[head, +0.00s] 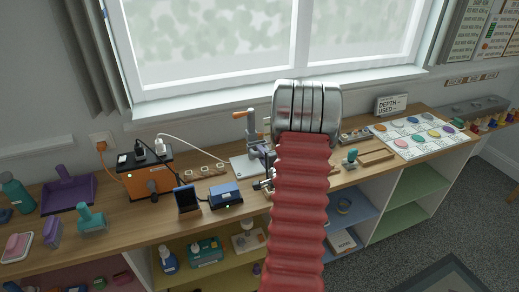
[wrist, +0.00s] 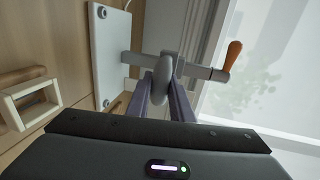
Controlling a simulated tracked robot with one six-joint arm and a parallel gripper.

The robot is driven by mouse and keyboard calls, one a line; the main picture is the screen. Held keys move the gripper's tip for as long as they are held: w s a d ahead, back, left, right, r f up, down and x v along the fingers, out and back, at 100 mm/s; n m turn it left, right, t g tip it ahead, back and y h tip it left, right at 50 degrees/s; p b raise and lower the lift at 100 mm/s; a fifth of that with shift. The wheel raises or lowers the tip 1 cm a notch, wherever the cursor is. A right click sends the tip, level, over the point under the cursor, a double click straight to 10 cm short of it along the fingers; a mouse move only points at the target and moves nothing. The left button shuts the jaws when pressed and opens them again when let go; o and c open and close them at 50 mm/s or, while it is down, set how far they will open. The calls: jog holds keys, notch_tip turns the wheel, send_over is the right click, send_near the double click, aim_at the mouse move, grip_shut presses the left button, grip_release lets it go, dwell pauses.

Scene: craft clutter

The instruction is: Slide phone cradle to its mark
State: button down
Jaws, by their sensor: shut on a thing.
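The phone cradle (head: 188,207) stands on the wooden counter, left of the small blue box, with a dark phone upright in it. I cannot make out its mark. My gripper (wrist: 167,88) has its two purple-grey fingers closed around a grey rounded part, which appears to belong to the bench press (wrist: 200,72) with the orange handle. The press also shows in the head view (head: 251,128), on a pale base plate. My gripper is to the right of the cradle and apart from it. My red arm hides part of the counter in the head view.
An orange power box (head: 148,178) with cables stands behind the cradle, and a blue box (head: 225,195) sits right beside it. A wooden strip with cups (head: 205,171) lies behind. Some counter before the power box is bare.

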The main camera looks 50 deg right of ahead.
jog(key=shift+f, duration=0.55)
dwell(0.6)
jog(key=c, duration=1.5)
grip_release()
jog(key=shift+c, duration=0.3)
jog(key=shift+s+a+r, duration=0.1)
jog(key=v, duration=0.6)
jog(key=shift+s, duration=0.2)
